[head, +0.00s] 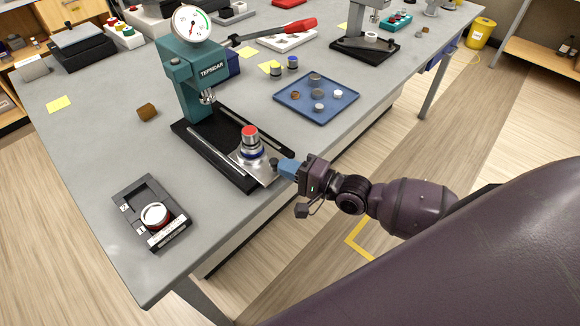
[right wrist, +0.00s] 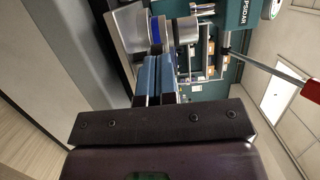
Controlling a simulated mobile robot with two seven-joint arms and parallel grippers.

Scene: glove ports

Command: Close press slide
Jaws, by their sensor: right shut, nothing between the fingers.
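The teal press (head: 185,80) stands on the grey bench with a round dial gauge on top and a black railed base. Its metal slide (head: 264,176) sits at the front end of the rails, out from under the press head (head: 207,96). On the slide stands a silver cylinder (head: 250,143) with a red top and a blue ring low down. A small dark knob (head: 274,163) shows at the slide's front edge. My right gripper (head: 283,165) is shut and empty beside the knob; contact is unclear. Its blue fingers (right wrist: 156,78) point toward the slide plate (right wrist: 126,30). My left gripper is out of view.
A black fixture (head: 151,212) holding a round white-topped part lies at the front left. A blue tray (head: 316,97) with several small parts is right of the press. The press lever (head: 270,33) with a red handle reaches right.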

